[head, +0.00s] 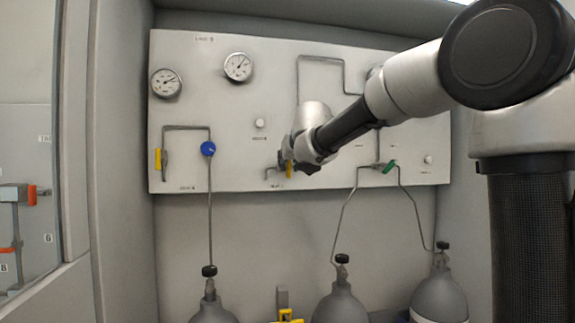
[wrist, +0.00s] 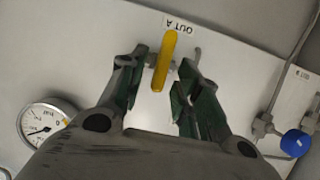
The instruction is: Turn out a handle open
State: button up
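The yellow handle (wrist: 165,62) under the upside-down label "OUT A" (wrist: 179,25) is on the white panel in the wrist view. It also shows in the head view (head: 289,169), low on the panel and partly covered by my gripper. My gripper (wrist: 160,68) is open, with one dark green finger on each side of the handle. Gaps show between the handle and both fingers in the wrist view. In the head view my gripper (head: 300,160) is close to the panel, and its fingers are hard to make out.
Another yellow handle (head: 158,160) and a blue knob (head: 208,149) are left on the panel (head: 235,115). A green handle (head: 390,167) is to the right. Gauges (head: 238,67) and thin pipes line the panel. Grey cylinders (head: 340,304) stand below.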

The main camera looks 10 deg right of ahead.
jog(key=shift+x, duration=0.8)
grip_shut()
